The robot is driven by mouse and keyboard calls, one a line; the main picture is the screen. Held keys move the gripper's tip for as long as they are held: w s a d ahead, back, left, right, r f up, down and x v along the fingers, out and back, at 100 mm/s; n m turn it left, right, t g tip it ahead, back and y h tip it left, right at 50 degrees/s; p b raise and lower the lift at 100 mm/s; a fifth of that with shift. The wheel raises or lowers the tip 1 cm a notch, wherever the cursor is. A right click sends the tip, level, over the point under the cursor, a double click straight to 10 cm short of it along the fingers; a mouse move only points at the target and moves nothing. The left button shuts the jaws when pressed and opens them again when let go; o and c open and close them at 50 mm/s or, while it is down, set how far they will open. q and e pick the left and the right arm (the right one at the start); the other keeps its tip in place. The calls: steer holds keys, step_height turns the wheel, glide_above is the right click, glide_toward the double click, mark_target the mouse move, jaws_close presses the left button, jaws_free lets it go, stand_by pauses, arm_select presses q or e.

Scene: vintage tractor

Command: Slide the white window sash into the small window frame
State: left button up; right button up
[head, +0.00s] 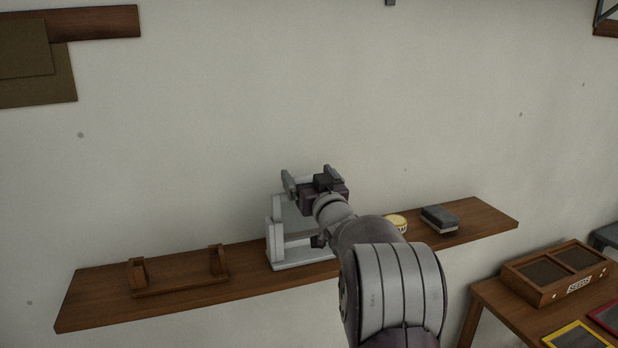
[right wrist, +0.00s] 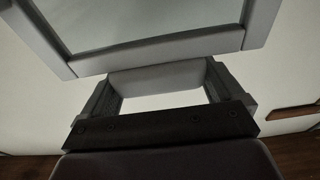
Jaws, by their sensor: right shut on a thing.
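The white window sash (head: 279,208) with its glass pane is upright in the head view, above and partly overlapping the small white window frame (head: 270,245) on the wooden shelf. Whether its edges sit in the frame's grooves I cannot tell. My right gripper (head: 311,179) is shut on the sash at its top. In the right wrist view the gripper (right wrist: 160,80) has a pale bar between its fingers, and the sash's glazed border (right wrist: 165,56) shows just beyond. My right arm hides the right part of the frame. My left gripper is not in view.
The wooden shelf (head: 90,300) runs along the wall. A small wooden rack (head: 178,288) stands on it to the left. A yellow-topped tin (head: 397,222) and a dark grey block (head: 439,217) stand to the right. A seed box (head: 555,280) is on a lower table.

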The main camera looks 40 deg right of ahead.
steer(key=shift+f+b, duration=0.85)
steer(key=shift+f, duration=0.15)
steer(key=o, duration=1.2)
steer(key=shift+c, duration=0.2)
steer(key=shift+s, duration=0.15)
steer(key=shift+s+a+f, duration=0.1)
steer(key=shift+s+f, duration=0.05)
steer(key=shift+s, duration=0.15)
steer(key=b+v, duration=0.3)
steer(key=v, duration=0.8)
steer(key=shift+s+b, duration=0.3)
steer(key=shift+s, duration=0.1)
steer(key=shift+a, duration=0.15)
